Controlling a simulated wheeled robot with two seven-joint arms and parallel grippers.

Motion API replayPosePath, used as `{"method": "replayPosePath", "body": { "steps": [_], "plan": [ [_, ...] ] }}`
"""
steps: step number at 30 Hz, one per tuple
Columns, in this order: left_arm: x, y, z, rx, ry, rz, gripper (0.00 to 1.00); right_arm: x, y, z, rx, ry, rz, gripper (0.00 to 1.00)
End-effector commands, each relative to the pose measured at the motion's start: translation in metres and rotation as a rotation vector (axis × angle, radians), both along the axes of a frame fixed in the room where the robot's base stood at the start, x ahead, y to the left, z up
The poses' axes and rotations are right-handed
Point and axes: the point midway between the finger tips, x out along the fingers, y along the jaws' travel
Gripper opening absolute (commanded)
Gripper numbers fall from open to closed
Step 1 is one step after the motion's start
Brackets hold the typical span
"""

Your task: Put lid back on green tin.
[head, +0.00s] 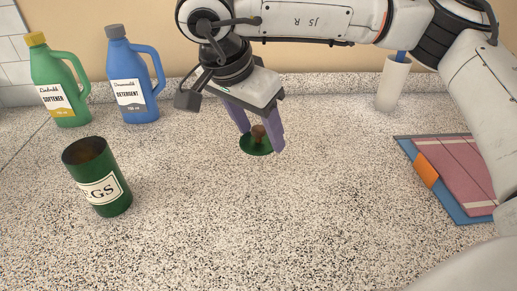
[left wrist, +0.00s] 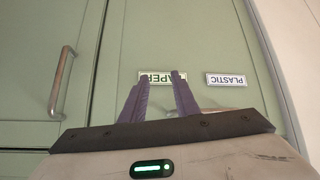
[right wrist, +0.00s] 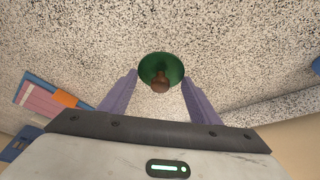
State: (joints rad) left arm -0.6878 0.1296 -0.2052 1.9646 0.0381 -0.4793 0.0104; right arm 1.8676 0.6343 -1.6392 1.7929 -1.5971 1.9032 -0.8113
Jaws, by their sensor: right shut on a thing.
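The green tin (head: 112,194) stands open-topped at the left front of the counter, with a cream label ending in "GS". Its green lid (head: 257,149), a disc with a brown knob, is at mid-counter and in the right wrist view (right wrist: 153,66). My right gripper (head: 262,137) is shut on the lid, fingers on opposite sides of its rim, knob between them. I cannot tell whether the lid touches the counter. My left gripper (left wrist: 160,82) has its fingers apart and empty, before green cabinet doors. It is outside the head view.
A green softener jug (head: 62,85) and a blue detergent jug (head: 133,80) stand at the back left. A white cup (head: 391,90) stands at the back right. Counter between tin and lid is clear.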

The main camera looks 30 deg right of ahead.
Motion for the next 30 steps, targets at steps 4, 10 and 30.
{"method": "replayPosePath", "body": {
  "steps": [4,10,30],
  "plan": [
    [0.0,0.0,0.0,0.001,0.0,-0.001,0.28,0.0,0.0,0.022,0.002,-0.001,0.001,0.35],
    [0.001,0.0,0.0,0.0,-0.002,-0.001,0.28,0.0,0.0,0.03,-0.001,0.002,0.001,0.35],
    [0.0,0.004,0.074,-0.004,-0.005,0.012,0.28,-0.033,0.014,0.095,0.03,0.018,0.63,0.35]
  ]
}}
